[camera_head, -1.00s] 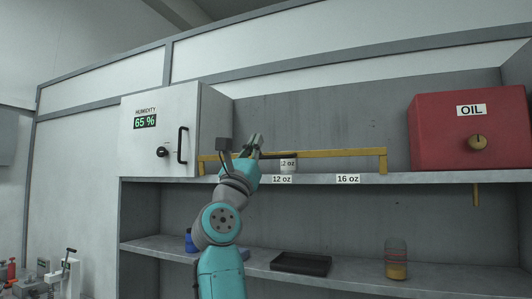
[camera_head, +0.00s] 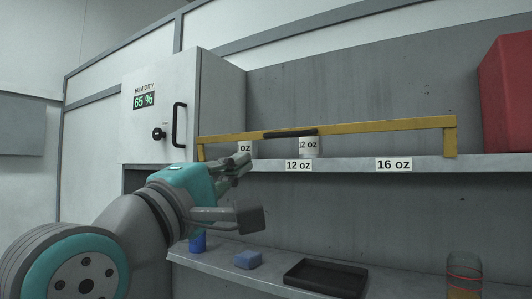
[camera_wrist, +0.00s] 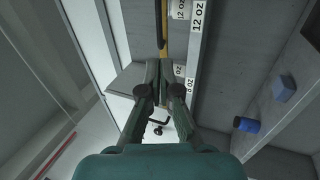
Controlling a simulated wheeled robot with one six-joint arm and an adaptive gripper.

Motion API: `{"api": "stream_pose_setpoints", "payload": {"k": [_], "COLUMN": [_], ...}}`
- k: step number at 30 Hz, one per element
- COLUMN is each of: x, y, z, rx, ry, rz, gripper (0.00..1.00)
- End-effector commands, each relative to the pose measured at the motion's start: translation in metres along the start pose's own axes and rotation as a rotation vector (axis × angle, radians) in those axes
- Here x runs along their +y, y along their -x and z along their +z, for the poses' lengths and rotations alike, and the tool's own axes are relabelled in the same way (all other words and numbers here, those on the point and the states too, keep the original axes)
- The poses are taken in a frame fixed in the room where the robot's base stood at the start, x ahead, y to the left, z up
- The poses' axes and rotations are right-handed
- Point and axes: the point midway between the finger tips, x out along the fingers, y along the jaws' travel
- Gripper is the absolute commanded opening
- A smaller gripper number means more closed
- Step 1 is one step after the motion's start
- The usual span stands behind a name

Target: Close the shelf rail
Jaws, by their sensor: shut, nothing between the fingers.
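The shelf rail (camera_head: 378,126) is a yellow bar with a black handle (camera_head: 290,133). It runs across the front of the upper shelf, with its right end post (camera_head: 450,142) on the shelf edge. My gripper (camera_head: 242,163) is shut and empty, in front of the shelf edge, below and left of the handle. In the wrist view the shut fingertips (camera_wrist: 165,66) point toward the rail (camera_wrist: 165,38) and its handle (camera_wrist: 158,22); I cannot tell whether they touch it. A white 12 oz cup (camera_head: 309,147) stands behind the rail, and another cup (camera_head: 245,147) is partly hidden.
A grey humidity box (camera_head: 150,90) with a black handle stands left. A red oil box (camera_head: 505,95) is at the right. The lower shelf holds a black tray (camera_head: 325,278), a blue block (camera_head: 248,260) and a jar (camera_head: 463,278). Space before the upper shelf's right half is clear.

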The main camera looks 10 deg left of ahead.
Motion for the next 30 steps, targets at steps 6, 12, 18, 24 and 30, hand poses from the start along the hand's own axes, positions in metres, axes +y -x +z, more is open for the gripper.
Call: {"api": "stream_pose_setpoints", "payload": {"k": [6, 12, 18, 24, 30], "x": [0.0, 0.001, 0.001, 0.001, 0.001], "y": [-0.036, -0.074, -0.108, -0.128, -0.134], "z": [0.002, 0.002, 0.002, 0.001, 0.001], "rx": [-0.005, -0.005, -0.004, -0.003, -0.002], "ry": [0.004, 0.006, 0.005, 0.006, 0.004], "rz": [0.001, 0.002, 0.001, 0.002, 0.002], "gripper": [0.0, 0.0, 0.0, 0.0, 0.0]}}
